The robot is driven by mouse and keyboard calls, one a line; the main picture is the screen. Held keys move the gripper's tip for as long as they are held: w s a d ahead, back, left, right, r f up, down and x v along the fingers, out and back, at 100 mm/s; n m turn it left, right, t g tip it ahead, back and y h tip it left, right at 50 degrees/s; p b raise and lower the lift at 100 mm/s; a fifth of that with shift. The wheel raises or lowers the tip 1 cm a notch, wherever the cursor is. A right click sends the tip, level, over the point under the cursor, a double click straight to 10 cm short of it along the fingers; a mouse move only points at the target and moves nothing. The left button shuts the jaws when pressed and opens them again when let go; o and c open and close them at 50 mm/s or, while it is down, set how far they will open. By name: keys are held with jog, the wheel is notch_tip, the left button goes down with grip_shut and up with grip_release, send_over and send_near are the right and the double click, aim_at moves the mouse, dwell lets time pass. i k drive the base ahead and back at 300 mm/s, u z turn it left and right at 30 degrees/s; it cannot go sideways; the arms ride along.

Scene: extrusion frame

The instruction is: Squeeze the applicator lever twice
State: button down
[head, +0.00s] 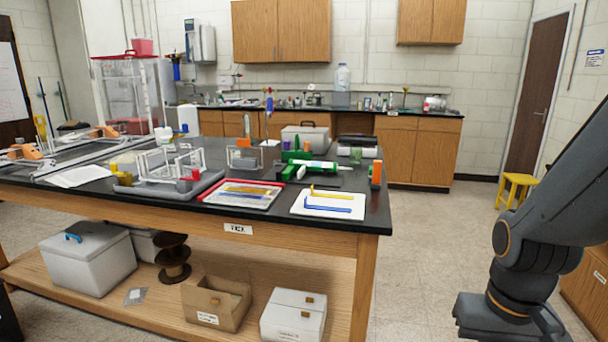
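A green device with a white tube (318,165), which looks like the applicator, lies on the black worktop towards the right end of the bench. Green parts stand at its left and behind it. Its lever cannot be told apart from the other green parts at this size. My arm comes in from the right edge and runs down to the lower right, beside the bench and apart from it. My gripper is not in view, so nothing shows whether it is open or shut.
The black bench top (262,226) also carries a white sheet with yellow and blue L-shaped pieces (328,208), a red-edged tray (281,184), a grey tray with clear frames (130,188) and an orange item (375,174). Open floor lies right of the bench, towards a yellow stool (517,180).

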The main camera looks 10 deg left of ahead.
aim_at(301, 172)
jog(key=u, duration=0.75)
jog(key=i, duration=1.15)
jog(key=z, duration=0.15)
